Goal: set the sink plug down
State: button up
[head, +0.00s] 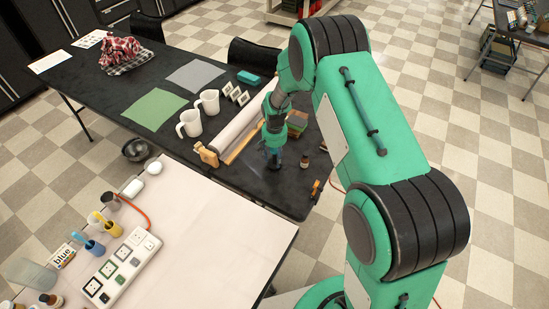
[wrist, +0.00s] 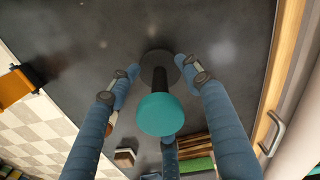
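The sink plug has a round teal knob (wrist: 163,114), a dark stem and a dark disc at its far end. In the wrist view it is in the middle, with the disc seemingly on the black table. My gripper (wrist: 160,100) has its blue fingers around the plug, with visible gaps between the left and right fingers and the knob. The third finger is partly hidden behind the knob, so I cannot tell whether it touches. In the head view my gripper (head: 273,161) is low over the black table (head: 245,185); the plug cannot be made out there.
A paper roll on a wooden holder (head: 208,155) lies just left of my gripper. White mugs (head: 190,123) are farther left.

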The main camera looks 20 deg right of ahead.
jog(key=shift+r, duration=0.1)
notch_tip(320, 180, up, 12)
jog(key=shift+r+p, duration=0.1)
jog(key=shift+p, duration=0.95)
dwell(0.4)
jog(key=shift+r, duration=0.4)
jog(key=s+r+n+t, duration=0.1)
jog(key=s+r, duration=0.4)
jog(key=r, duration=0.4)
jog(key=s+r+t, duration=0.1)
jog(key=s+r, duration=0.4)
jog(key=r, duration=0.5)
jog(key=s+r+n+t, duration=0.1)
jog(key=s+r, duration=0.3)
jog(key=r, duration=0.5)
jog(key=s+r+t, duration=0.1)
jog(key=s+r, duration=0.3)
jog(key=s, duration=0.9)
jog(key=s+r+n+t, duration=0.1)
jog(key=s+r, duration=0.4)
jog(key=s, duration=0.8)
jog(key=shift+d+r+n+t, duration=0.15)
jog(key=shift+d+n+t, duration=0.15)
jog(key=shift+d, duration=0.05)
